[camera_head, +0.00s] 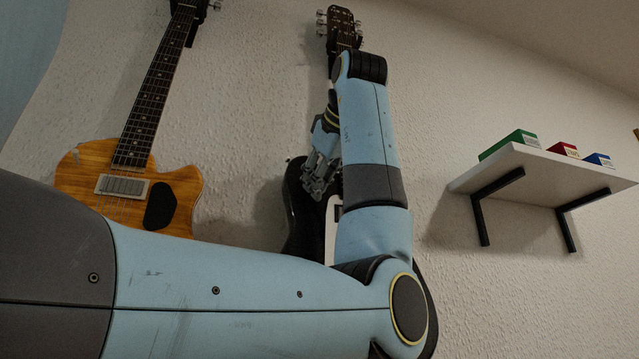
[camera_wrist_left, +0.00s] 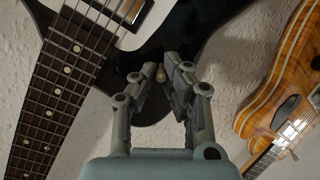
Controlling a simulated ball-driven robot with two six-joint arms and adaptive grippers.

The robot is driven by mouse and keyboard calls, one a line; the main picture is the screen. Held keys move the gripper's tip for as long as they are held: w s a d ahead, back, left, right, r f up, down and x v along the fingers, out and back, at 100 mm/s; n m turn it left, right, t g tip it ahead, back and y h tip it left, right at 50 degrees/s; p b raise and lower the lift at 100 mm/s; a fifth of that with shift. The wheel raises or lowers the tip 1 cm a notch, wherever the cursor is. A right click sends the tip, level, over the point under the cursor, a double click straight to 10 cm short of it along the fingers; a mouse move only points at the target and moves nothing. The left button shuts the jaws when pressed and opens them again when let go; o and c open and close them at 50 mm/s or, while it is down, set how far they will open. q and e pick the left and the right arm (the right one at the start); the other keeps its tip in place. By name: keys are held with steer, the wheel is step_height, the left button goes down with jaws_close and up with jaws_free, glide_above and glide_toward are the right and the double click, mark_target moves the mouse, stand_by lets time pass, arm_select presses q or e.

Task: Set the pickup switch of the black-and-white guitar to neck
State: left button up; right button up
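The black-and-white guitar (camera_head: 298,215) hangs on the wall in the head view, mostly hidden behind my left arm. In the left wrist view its black body (camera_wrist_left: 190,28), white pickguard (camera_wrist_left: 150,22) and fretted neck (camera_wrist_left: 60,85) show. A small light-brown switch tip (camera_wrist_left: 160,74) shows between the fingertips of my left gripper (camera_wrist_left: 161,68). The fingers are partly open, with a narrow gap; I cannot tell whether either touches the tip. In the head view my left gripper (camera_head: 320,175) is in front of the guitar's body. The switch's position is unclear. My right gripper is not in view.
An orange wooden guitar (camera_head: 180,195) hangs to the left, and also shows at the right of the left wrist view (camera_wrist_left: 265,100). A white shelf (camera_head: 540,172) with green, red and blue boxes is at the right. The wall between is bare.

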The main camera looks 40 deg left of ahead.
arm_select(q)
steer(key=o, duration=0.4)
steer(key=shift+a+f, duration=0.1)
steer(key=shift+o, duration=0.2)
steer(key=v, duration=1.2)
steer(key=shift+w, duration=0.1)
